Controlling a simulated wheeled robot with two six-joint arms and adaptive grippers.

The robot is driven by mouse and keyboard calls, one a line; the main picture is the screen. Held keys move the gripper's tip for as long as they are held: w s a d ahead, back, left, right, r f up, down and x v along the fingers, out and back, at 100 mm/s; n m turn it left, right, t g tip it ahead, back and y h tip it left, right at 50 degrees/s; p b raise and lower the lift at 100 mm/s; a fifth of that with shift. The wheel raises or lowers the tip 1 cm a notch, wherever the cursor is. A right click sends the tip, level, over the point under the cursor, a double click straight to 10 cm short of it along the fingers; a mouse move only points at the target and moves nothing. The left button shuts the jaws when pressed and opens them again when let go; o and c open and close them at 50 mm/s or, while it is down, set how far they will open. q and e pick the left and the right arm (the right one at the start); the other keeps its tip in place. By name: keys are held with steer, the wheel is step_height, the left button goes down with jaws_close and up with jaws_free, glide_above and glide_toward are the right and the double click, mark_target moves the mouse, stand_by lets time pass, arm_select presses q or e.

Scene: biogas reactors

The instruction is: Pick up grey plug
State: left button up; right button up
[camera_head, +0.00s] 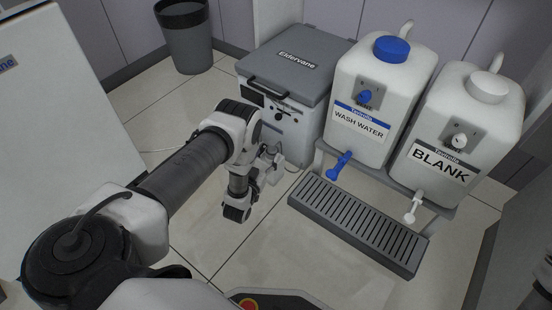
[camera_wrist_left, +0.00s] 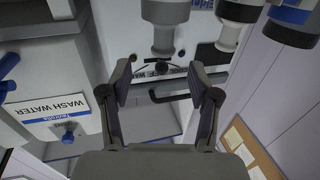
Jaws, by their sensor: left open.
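The grey box (camera_head: 285,60) labelled Eldervane has a small dark round part (camera_head: 278,115) on its front, which may be the plug; I cannot confirm this. It also shows in the left wrist view (camera_wrist_left: 161,68), between and beyond the fingertips. My left gripper (camera_head: 271,160) is in front of the box, pointing at its front face. In the left wrist view its two fingers (camera_wrist_left: 160,82) are spread apart with nothing between them. That view is upside down. My right gripper is not visible.
A white wash water container (camera_head: 372,110) and a blank container (camera_head: 455,130) stand right of the box, above a slotted drip tray (camera_head: 355,225). A dark bin (camera_head: 185,40) stands behind. Grey cylindrical parts (camera_wrist_left: 164,32) show in the left wrist view.

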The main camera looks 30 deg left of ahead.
mark_target(270, 146)
arm_select(q)
steer(key=w+b, duration=0.1)
steer(key=w, duration=0.1)
steer(key=w+a+b, duration=0.1)
steer(key=w, duration=0.1)
steer(key=w+b, duration=0.2)
steer(key=shift+w+a+f, duration=0.15)
steer(key=shift+a+f, duration=0.05)
steer(key=shift+a, duration=0.1)
steer(key=shift+w+r, duration=0.1)
steer(key=shift+r, duration=0.1)
jaws_close()
